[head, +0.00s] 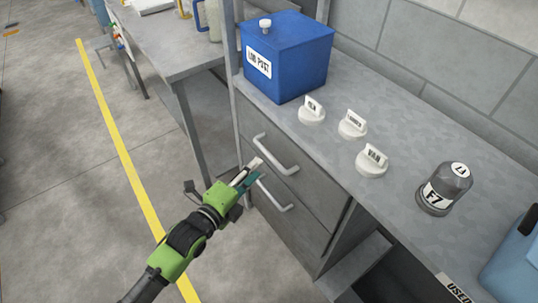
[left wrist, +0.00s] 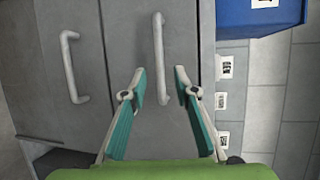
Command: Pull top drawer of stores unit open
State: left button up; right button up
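The grey stores unit has two drawers, both looking shut. The top drawer (head: 303,178) has a pale bar handle (head: 277,157); the lower drawer has a similar handle (head: 273,196). My left gripper (head: 258,168) is in front of the unit, close to the top handle. In the left wrist view, turned sideways, my left gripper's teal fingers (left wrist: 160,75) are spread apart. The top drawer's handle (left wrist: 158,45) lines up between them, with nothing gripped; whether a finger touches it I cannot tell. The lower handle (left wrist: 68,60) is left of the fingers. My right gripper is not in view.
On the counter (head: 328,133) stand a blue box (head: 290,60), white labelled knobs (head: 352,125) and a grey canister (head: 443,190). A light blue container (head: 515,262) is at right. A workbench (head: 160,40) is at the back. The floor left of the unit is clear.

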aim_at(269, 153)
pick_arm(q)
jog(key=x, duration=0.9)
jog(key=shift+a, duration=0.1)
grip_shut()
